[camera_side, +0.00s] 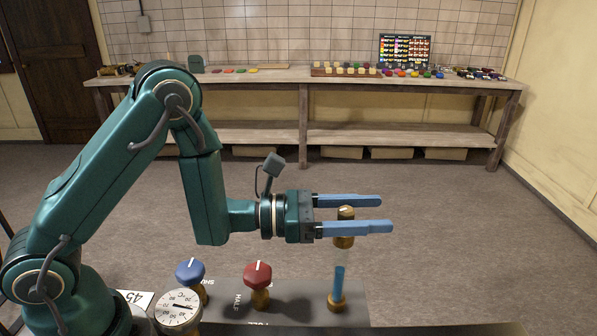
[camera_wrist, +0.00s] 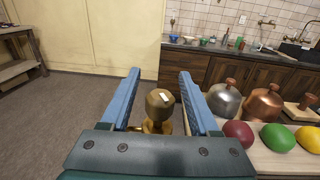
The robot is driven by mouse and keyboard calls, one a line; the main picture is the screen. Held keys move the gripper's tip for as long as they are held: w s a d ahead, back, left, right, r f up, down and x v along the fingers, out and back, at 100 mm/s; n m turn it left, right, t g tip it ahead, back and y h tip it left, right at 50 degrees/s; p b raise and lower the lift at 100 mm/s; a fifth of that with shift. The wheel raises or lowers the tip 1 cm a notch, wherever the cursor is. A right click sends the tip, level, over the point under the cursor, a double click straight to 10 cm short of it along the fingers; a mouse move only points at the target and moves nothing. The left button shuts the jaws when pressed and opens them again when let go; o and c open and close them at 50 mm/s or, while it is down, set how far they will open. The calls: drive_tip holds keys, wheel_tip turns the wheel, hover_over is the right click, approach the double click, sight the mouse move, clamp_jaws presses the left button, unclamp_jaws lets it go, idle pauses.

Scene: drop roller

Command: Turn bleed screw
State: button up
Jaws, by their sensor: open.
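The bleed screw appears to be a brass knob (camera_side: 345,228) with a white mark on top. It stands above a clear tube with blue filling (camera_side: 339,281) on a brass base. My gripper (camera_side: 387,214) lies level, its two blue fingers apart on either side of the knob. In the wrist view the brass knob (camera_wrist: 157,106) sits between the fingers of my gripper (camera_wrist: 160,75), with a gap visible on each side. Its white mark is tilted. The near finger hides part of the knob in the side view.
A blue knob (camera_side: 190,270), a red knob (camera_side: 258,274) and a round dial (camera_side: 178,308) stand on the panel to the left. In the wrist view, a silver dome (camera_wrist: 223,99), a copper dome (camera_wrist: 263,103) and red, green and yellow objects lie right of my gripper.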

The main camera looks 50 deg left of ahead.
drive_tip(key=s+a+r, duration=0.1)
drive_tip(key=a+r, duration=1)
drive_tip(key=shift+s+a, duration=0.25)
drive_tip(key=shift+s, duration=0.15)
